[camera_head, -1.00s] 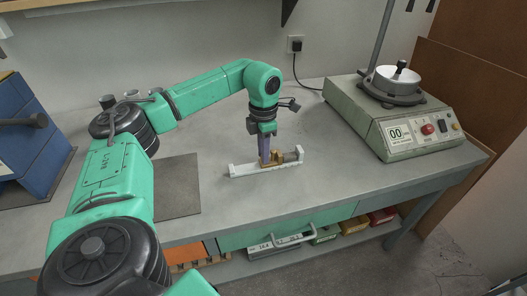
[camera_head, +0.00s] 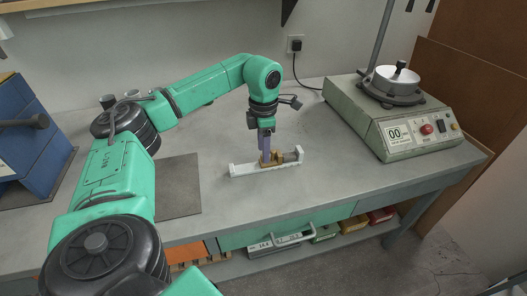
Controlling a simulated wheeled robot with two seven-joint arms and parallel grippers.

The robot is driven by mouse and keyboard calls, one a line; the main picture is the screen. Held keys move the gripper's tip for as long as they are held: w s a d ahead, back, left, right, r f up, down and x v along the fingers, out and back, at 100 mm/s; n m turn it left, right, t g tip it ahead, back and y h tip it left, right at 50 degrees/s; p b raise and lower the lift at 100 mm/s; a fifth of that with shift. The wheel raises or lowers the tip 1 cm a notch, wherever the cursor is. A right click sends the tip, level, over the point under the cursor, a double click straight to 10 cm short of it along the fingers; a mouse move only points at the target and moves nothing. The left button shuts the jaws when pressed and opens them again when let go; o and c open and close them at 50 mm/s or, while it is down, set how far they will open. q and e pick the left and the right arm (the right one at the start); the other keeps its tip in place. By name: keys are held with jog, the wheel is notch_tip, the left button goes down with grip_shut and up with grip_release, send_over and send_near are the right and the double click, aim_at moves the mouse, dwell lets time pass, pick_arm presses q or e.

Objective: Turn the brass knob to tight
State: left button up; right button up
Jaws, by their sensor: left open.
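The brass knob (camera_head: 279,157) sits on a white bracket-like fixture (camera_head: 250,171) in the middle of the bench. A darker cylindrical part lies beside the knob at its right. My left gripper (camera_head: 266,157) points down from above, with its purple-grey fingers at the brass part. Its jaws are open, and the fingers partly hide the brass. I cannot tell whether the fingers touch it. My right gripper is not in view.
A green-grey machine (camera_head: 400,125) with a dial display and red button stands at the right of the bench. A blue box (camera_head: 30,140) stands at the left. A dark mat (camera_head: 178,185) lies left of the fixture. The bench front is clear.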

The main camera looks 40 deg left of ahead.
pick_arm(q)
notch_tip(320, 180, up, 13)
jog(key=p, duration=0.2)
dwell(0.4)
